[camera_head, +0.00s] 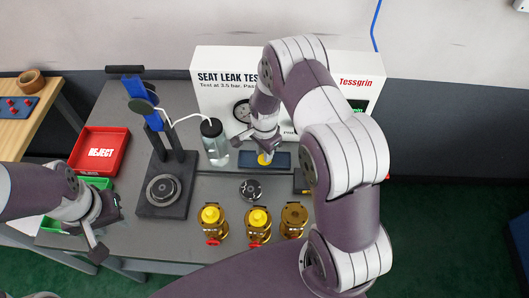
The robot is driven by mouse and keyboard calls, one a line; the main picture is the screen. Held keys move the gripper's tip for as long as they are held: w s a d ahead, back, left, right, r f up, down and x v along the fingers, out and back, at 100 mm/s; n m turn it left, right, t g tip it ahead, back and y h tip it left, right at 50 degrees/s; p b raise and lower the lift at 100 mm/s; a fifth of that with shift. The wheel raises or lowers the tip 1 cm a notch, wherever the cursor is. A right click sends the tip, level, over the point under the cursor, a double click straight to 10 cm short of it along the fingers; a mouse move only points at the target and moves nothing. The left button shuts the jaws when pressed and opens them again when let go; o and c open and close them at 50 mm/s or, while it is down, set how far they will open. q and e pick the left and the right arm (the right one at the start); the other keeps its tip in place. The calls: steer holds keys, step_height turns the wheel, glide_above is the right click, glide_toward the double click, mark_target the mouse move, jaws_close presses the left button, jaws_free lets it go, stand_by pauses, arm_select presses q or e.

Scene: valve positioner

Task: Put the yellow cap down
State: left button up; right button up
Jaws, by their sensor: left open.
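The yellow cap (264,159) is at the fingertips of my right gripper (264,153), over the dark blue tray (281,160) in front of the white tester box. The fingers partly hide the cap. I cannot tell whether they grip it or whether it touches the tray. Three brass valves stand in front: the left valve (211,228) and middle valve (258,230) have yellow tops, and the right valve (294,222) shows a bare brass top. My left gripper (98,240) is open and empty at the table's left side.
A red reject bin (100,149) stands at the left, with a green bin (60,220) partly behind my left arm. A black press stand (166,190), a clear bottle (215,148) and a round dark part (250,189) stand on the grey table. The tester box (215,75) closes off the back.

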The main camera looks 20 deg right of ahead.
step_height(320, 180, up, 10)
steer(key=b, duration=0.1)
steer(key=s+a+r+n, duration=0.1)
steer(key=s+r+n, duration=0.3)
steer(key=s+n, duration=0.3)
steer(key=s+a+r+n+t, duration=0.1)
steer(key=s+a+r+n, duration=0.1)
steer(key=s+r+n, duration=0.2)
steer(key=s+n, duration=0.3)
steer(key=s, duration=0.1)
steer(key=shift+s+a, duration=0.15)
steer(key=shift+s, duration=0.1)
